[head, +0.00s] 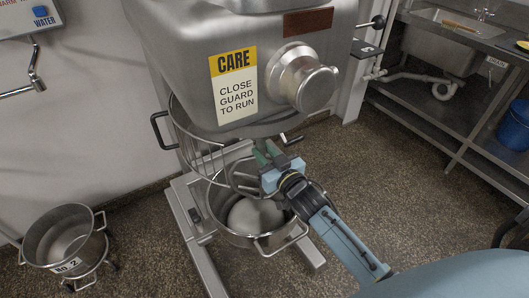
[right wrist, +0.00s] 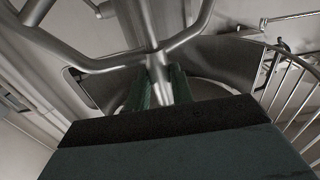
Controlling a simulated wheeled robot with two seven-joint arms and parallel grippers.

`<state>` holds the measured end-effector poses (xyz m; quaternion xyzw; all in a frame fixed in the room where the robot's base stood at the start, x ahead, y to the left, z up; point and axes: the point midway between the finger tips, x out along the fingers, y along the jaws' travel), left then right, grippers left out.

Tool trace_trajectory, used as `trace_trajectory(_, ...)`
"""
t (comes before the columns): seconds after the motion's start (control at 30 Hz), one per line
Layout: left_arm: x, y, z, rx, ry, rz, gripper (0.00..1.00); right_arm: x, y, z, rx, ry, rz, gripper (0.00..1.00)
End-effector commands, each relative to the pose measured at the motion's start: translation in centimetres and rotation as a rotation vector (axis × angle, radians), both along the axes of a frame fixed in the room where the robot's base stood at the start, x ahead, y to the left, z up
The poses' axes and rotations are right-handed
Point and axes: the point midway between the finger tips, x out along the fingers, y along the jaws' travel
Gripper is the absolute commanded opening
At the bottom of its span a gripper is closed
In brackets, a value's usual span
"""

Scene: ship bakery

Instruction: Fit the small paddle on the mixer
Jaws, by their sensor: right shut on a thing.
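The large grey mixer (head: 200,60) fills the upper middle of the head view. My right gripper (head: 266,152) is just under the mixer head, above the bowl. In the right wrist view its green fingers (right wrist: 162,90) are shut on the metal shaft of the paddle (right wrist: 152,58). Bent metal arms of the paddle spread from that shaft to left and right. In the head view the paddle is largely hidden by the gripper and wire guard. I cannot tell whether its shaft touches the mixer's drive. My left gripper is not in view.
A wire guard (head: 186,128) hangs at the mixer's left. A steel bowl (head: 226,233) stands below the mixer head. Another bowl (head: 38,238), marked No. 2, stands at the lower left. A sink bench (head: 430,95) and blue bin (head: 515,125) are at right.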

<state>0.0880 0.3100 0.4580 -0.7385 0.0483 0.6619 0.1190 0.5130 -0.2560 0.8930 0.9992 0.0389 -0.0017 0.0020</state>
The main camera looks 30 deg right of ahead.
Motion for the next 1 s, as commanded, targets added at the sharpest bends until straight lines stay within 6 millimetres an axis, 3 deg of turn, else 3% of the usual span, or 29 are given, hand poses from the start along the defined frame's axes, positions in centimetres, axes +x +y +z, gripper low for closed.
trace_trajectory(1.0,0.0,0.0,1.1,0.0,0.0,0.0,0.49,0.1,0.0,1.4,0.001,-0.007,0.001,0.0)
